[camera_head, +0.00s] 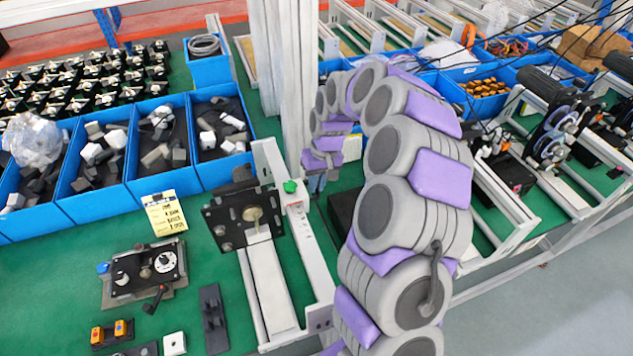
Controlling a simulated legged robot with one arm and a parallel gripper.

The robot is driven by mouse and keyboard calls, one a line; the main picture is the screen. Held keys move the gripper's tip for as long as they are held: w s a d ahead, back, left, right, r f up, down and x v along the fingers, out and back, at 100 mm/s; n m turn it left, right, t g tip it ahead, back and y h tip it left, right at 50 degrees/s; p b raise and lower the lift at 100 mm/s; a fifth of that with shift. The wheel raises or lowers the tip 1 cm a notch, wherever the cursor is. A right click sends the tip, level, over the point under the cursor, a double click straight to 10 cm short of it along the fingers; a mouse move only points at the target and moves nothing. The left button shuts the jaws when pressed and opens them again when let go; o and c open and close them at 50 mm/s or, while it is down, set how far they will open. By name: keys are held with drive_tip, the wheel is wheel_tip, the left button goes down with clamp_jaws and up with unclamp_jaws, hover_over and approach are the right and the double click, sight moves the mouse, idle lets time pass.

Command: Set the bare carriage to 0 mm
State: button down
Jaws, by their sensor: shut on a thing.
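A white rail unit (270,282) stands on the green bench in the head view. A black square plate (226,235) with a round brass-coloured disc stands upright across it. A green knob (290,187) sits on the rail's right-hand bar. I cannot tell which part is the bare carriage, and no millimetre scale is readable. My gripper (318,180) points down at the end of my curved grey and purple arm, just right of the green knob and beside the pale upright post. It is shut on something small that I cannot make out. My arm hides part of the bench behind it.
Blue bins (100,190) with grey and white blocks line the left. A pale post (285,75) rises behind the rail. A yellow label (165,214) and a black fixture (147,268) lie left of the rail. More rail units (500,210) stand to the right.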

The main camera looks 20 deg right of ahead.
drive_tip(key=s, duration=0.6)
idle(0.3)
drive_tip(key=shift+s, duration=0.1)
drive_tip(key=c, duration=1.4)
unclamp_jaws()
drive_tip(key=shift+s, duration=0.2)
drive_tip(key=shift+c, duration=0.2)
drive_tip(key=shift+w, duration=0.1)
drive_tip(key=d+r+p, duration=0.1)
drive_tip(key=d+r, duration=0.2)
drive_tip(key=r, duration=1.4)
